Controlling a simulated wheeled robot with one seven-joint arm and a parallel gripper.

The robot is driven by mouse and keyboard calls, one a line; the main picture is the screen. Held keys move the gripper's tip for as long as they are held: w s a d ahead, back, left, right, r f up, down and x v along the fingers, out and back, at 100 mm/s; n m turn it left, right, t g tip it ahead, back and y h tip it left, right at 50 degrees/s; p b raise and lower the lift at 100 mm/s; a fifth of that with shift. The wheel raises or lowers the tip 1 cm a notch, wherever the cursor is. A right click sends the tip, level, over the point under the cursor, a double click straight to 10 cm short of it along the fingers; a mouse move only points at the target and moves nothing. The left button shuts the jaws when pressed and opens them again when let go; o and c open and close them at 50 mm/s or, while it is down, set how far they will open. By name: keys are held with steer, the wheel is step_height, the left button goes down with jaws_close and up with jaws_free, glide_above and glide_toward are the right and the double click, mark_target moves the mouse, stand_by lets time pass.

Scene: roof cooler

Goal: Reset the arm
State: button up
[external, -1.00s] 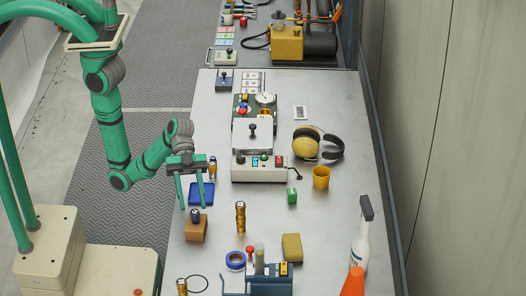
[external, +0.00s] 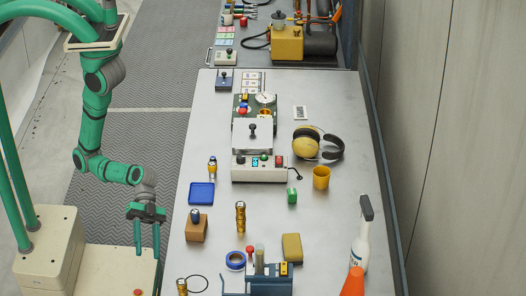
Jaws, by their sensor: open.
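My gripper (external: 147,238) hangs at the end of my green arm (external: 90,130), left of the table's left edge. Its two green fingers point down and stand apart, with nothing between them.
The grey table (external: 330,215) holds a blue tray (external: 201,194), a wooden block (external: 196,229), a brass fitting (external: 240,218), a test device (external: 258,168), earmuffs (external: 307,143), a yellow cup (external: 321,177) and a spray bottle (external: 361,240). Patterned floor matting (external: 150,130) lies left of the table.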

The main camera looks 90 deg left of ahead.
steer(key=s+a+f+t+y, duration=0.1)
steer(key=a+f+t+y, duration=0.15)
steer(key=a+f, duration=0.4)
steer(key=s+a+f+t+y, duration=0.2)
steer(key=a+f+y, duration=0.15)
steer(key=f, duration=0.55)
steer(key=w+a+r+n+t+y, duration=0.1)
steer(key=w+a+r+n+t, duration=0.15)
steer(key=a, duration=0.65)
steer(key=w+a+r+n+t+y, duration=0.2)
steer(key=a+r+n+t, duration=0.15)
steer(key=a, duration=0.45)
steer(key=s+a+r+n+t+y, duration=0.1)
steer(key=a+r+n+t+y, duration=0.2)
steer(key=a+r, duration=0.8)
steer(key=a+n+y, duration=0.1)
steer(key=a, duration=0.2)
steer(key=shift+s+a+r, duration=0.15)
steer(key=shift+s+r, duration=0.2)
steer(key=shift+s, duration=0.05)
